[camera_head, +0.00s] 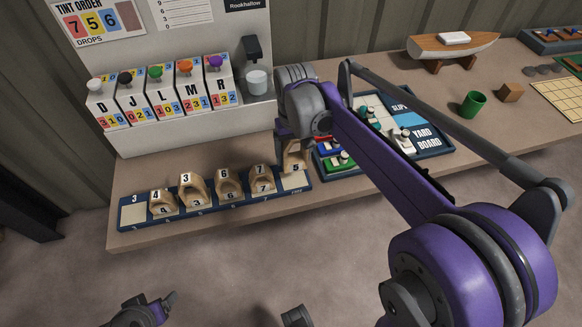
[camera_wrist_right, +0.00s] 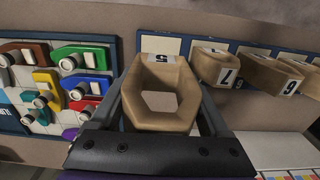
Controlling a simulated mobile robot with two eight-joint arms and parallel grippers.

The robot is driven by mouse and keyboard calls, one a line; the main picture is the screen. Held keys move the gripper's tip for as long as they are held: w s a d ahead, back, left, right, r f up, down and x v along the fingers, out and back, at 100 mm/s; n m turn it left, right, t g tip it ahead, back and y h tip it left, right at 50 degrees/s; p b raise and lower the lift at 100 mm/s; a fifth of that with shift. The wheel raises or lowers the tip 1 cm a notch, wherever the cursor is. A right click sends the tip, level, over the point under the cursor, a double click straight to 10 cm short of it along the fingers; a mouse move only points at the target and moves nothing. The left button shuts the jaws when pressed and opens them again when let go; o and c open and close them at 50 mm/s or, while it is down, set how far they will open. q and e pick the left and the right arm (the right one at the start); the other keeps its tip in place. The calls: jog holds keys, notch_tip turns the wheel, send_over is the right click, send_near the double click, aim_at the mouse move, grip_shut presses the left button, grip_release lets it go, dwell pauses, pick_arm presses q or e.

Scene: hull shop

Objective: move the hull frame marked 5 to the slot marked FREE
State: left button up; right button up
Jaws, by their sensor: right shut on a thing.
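The hull frame marked 5 (camera_head: 294,162), a tan wooden ring, is held in my right gripper (camera_head: 294,145). In the right wrist view the frame (camera_wrist_right: 144,108) sits between the two dark fingers, its 5 label on the far side. The gripper is shut on it. It is over or just behind the cream pad (camera_head: 294,183) at the rack's right end, whose front lettering looks like FREE. The pad also shows beyond the frame in the wrist view (camera_wrist_right: 147,46). I cannot tell whether frame and pad touch. My left gripper (camera_head: 165,301) is at the bottom edge, its opening unclear.
The blue rack (camera_head: 225,207) holds frames marked 4 (camera_head: 163,203), 3 (camera_head: 193,190), 6 (camera_head: 229,183) and 7 (camera_head: 262,180). A bare cream pad (camera_head: 132,216) is at its left end. The yard board (camera_head: 437,150) with coloured pieces lies close to the right. The letter dispenser (camera_head: 150,133) stands behind.

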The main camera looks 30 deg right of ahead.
jog(key=shift+s+f, duration=0.1)
jog(key=shift+f, duration=2.95)
jog(key=shift+f+b, duration=0.15)
jog(key=shift+b, duration=0.15)
jog(key=o, duration=1.3)
jog(key=shift+o, duration=0.2)
